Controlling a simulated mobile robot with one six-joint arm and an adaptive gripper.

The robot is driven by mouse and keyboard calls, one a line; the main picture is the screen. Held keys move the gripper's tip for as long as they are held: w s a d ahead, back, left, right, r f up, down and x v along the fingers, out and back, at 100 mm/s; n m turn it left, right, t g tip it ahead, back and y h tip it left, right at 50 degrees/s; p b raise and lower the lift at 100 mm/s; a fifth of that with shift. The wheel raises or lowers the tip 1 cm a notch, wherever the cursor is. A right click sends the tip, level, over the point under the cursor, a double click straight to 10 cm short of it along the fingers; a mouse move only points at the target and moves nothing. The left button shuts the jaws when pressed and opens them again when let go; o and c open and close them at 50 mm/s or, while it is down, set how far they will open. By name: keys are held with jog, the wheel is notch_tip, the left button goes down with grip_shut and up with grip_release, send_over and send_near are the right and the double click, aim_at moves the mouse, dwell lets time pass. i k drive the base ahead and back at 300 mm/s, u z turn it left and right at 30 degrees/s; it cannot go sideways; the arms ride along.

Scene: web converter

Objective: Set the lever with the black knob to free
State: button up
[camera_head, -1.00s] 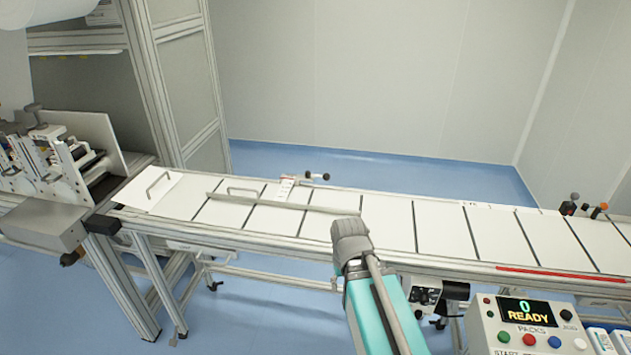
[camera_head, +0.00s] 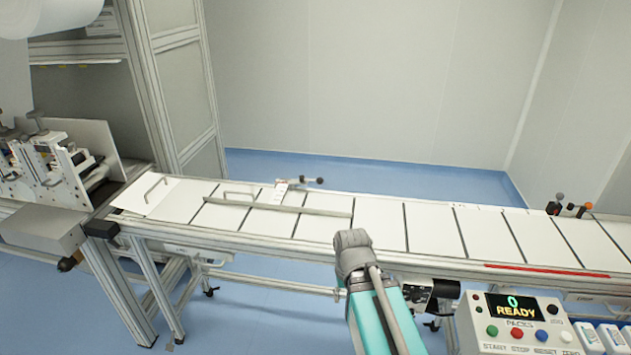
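A small lever with a dark knob (camera_head: 320,181) lies at the far edge of the conveyor, beside a white printed tag (camera_head: 280,194). The tag is too small to read. Another small lever with a grey-black knob (camera_head: 560,197) stands at the far edge on the right, close to an orange-knobbed one (camera_head: 588,206). I cannot tell the setting of any lever. My gripper (camera_head: 352,240) is over the near edge of the conveyor, in front of and to the right of the tagged lever and apart from it. Its fingers are hidden.
The conveyor (camera_head: 380,225) carries white panels, with a long guide bar (camera_head: 300,210) and wire handles on the left. A control box reading "0 READY" (camera_head: 510,310) stands at the near right. A machine unit (camera_head: 50,165) stands at the left, a wall behind.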

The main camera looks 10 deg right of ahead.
aim_at(319, 180)
jog(key=z, duration=0.1)
jog(key=i, duration=0.95)
jog(key=u, duration=0.05)
